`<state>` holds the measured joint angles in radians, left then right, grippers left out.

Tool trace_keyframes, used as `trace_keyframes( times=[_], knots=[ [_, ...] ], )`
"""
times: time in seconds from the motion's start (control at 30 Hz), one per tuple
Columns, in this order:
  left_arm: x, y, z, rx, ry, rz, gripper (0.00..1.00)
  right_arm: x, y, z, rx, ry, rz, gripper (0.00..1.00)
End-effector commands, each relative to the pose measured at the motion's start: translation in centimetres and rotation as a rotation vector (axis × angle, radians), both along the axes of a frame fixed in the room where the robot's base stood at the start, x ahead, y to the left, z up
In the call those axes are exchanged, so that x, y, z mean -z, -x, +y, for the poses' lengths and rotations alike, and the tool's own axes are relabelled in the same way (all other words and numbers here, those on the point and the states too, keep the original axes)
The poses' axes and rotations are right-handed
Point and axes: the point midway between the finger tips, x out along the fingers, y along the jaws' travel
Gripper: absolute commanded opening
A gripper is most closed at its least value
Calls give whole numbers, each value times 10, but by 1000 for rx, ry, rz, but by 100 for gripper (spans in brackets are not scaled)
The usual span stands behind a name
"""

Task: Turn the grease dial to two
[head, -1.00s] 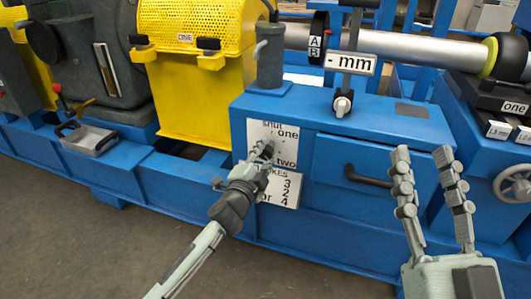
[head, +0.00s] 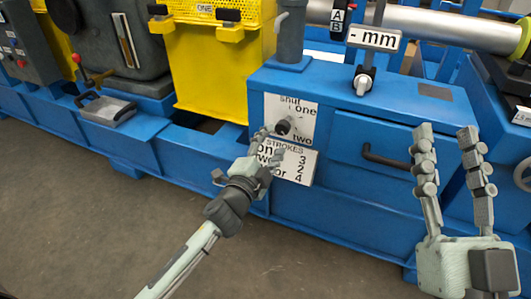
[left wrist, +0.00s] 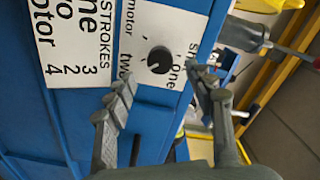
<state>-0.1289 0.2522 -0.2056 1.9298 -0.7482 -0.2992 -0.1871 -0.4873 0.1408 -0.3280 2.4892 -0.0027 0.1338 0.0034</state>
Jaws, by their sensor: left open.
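The grease dial is a small black round knob (head: 283,127) on a white plate (head: 305,112) on the blue cabinet front. In the head view "shut", "one" and "two" show on the plate. In the left wrist view the knob (left wrist: 160,60) has a small pale mark; I cannot tell surely which word it points to. "motor" also shows there. My left gripper (head: 262,143) is open, just lower left of the knob, and hides part of the plate. In the left wrist view its spread fingers (left wrist: 164,86) are either side of and short of the knob. My right gripper (head: 446,135) is open and empty.
A "STROKES" sign (head: 298,165) is below the dial plate. A drawer with a dark handle (head: 385,157) is to the right, near my right gripper. A grey cylinder (head: 291,35) and a lever with a "- mm" sign (head: 374,39) stand on the cabinet top.

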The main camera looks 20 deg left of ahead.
Motion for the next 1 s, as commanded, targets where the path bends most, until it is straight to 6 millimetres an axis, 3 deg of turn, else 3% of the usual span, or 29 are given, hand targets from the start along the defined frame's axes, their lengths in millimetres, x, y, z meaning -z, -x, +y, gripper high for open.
trace_keyframes(
  times=[0.1, 0.3, 0.87, 1.0],
  knots=[
    [1, 24, 1, -2, 1, 3, 54, 0, 0, 0, 0, 0, 0, 40],
    [0, 45, 1, 0, 1, 0, 54, 0, 0, 0, 0, 0, 0, 40],
    [-1, 48, 0, 4, 7, -1, 54, 0, 0, 0, 0, -1, 0, 40],
    [-19, 61, -26, 74, 136, -26, 54, 0, 0, 0, 0, 0, 0, 40]
  ],
)
